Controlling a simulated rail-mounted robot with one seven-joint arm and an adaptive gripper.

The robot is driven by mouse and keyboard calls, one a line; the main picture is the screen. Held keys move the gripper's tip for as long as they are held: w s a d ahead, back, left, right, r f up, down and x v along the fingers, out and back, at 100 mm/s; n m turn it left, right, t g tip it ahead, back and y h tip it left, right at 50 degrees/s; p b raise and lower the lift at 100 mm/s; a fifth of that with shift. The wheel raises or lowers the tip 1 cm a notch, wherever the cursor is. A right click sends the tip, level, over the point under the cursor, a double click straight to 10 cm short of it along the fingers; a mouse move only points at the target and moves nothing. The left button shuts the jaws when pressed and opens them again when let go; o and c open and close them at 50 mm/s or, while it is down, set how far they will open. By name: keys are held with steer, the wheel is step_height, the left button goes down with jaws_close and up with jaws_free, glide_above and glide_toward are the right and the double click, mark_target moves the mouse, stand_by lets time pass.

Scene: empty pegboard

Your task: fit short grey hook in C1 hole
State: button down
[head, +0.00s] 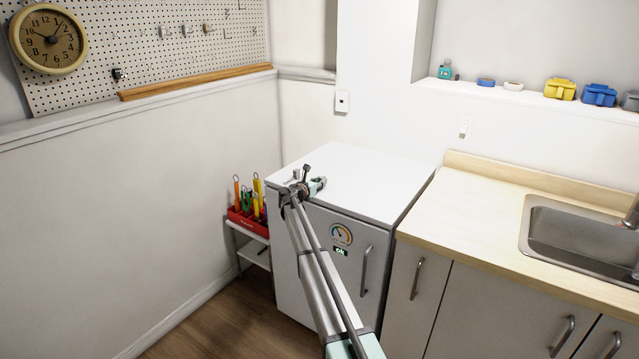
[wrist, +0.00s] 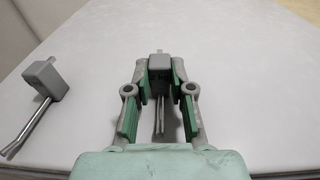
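My gripper (wrist: 160,80) is low over the white top of the small fridge, in the middle of the wrist view. Its green-padded fingers lie along both sides of a grey hook's square block (wrist: 159,74) and appear shut on it. The hook's metal prong points back toward the palm between the fingers. A second grey hook (wrist: 40,78), with a longer-looking prong, lies apart to the left on the fridge top. In the head view my gripper (head: 304,180) is at the fridge's front left corner. The pegboard (head: 150,50) hangs at the upper left; its C1 hole cannot be made out.
A clock (head: 48,39) hangs over the pegboard's left side, and a wooden ledge (head: 195,82) runs below. A red holder (head: 247,219) with coloured tools stands left of the fridge (head: 380,180). A counter with a sink (head: 580,240) is at right. Most of the fridge top is clear.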

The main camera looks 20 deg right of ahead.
steer(key=shift+r, duration=0.1)
steer(key=shift+r+p, duration=1)
steer(key=shift+r, duration=0.9)
